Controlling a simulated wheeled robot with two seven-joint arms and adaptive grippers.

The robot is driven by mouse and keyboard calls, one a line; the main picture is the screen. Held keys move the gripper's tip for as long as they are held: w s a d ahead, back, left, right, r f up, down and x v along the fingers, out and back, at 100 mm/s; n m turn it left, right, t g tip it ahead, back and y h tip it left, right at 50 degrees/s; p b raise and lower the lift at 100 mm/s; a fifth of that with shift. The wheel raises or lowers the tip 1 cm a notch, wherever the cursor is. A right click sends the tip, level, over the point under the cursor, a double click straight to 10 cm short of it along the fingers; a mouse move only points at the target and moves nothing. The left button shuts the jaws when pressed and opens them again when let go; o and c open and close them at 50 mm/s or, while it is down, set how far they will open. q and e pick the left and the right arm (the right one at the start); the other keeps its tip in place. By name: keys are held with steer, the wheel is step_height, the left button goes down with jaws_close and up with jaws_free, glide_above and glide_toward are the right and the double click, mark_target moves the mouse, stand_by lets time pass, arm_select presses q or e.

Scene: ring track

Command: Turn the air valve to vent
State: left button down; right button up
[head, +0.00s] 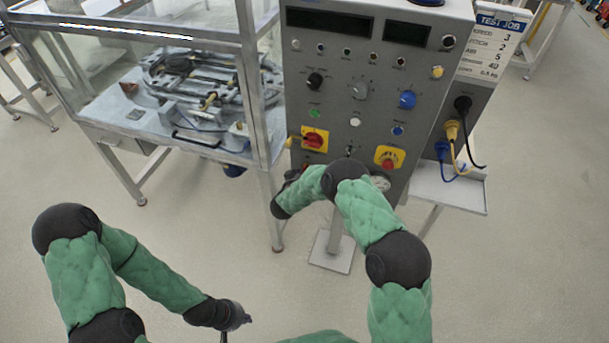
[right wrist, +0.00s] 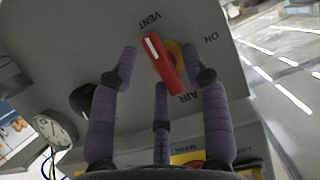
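The air valve's red handle (right wrist: 166,68) shows in the right wrist view on a grey panel, over a yellow-orange base. The panel is lettered VENT, ON and AIR. The handle is tilted, and its white-marked end lies close to the VENT lettering. My right gripper (right wrist: 160,64) is open, with its fingers spread around the handle and visible gaps on both sides. In the head view my right gripper (head: 288,184) is at the left side of the grey control cabinet (head: 340,130), where I cannot make out the valve handle. My left gripper (head: 236,318) is low, away from the cabinet; its fingers are unclear.
The cabinet front carries a red-and-yellow rotary switch (head: 315,139), a red button on yellow (head: 389,158) and several knobs. A framed machine enclosure (head: 262,120) stands close on the left. A round gauge (right wrist: 54,130) is left of my right fingers. The floor in front is clear.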

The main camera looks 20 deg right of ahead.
steer(key=v, duration=1.2)
steer(key=shift+a, duration=0.1)
stand_by(0.4)
steer(key=s+a+f+n+g+y, duration=0.1)
steer(key=s+f+n+g+y, duration=0.2)
steer(key=s+f+y, duration=0.5)
steer(key=s+a+f+g+y, duration=0.1)
steer(key=s+f+g, duration=0.1)
steer(key=s, duration=0.6)
steer(key=s+a+f+g+y, duration=0.1)
steer(key=s+f+g, duration=0.1)
steer(key=s, duration=0.6)
steer(key=s+a+f+n+g+y, duration=0.1)
steer(key=s+f+g, duration=0.1)
steer(key=s, duration=0.6)
steer(key=shift+s+a+f+g, duration=0.25)
steer(key=shift+g, duration=0.65)
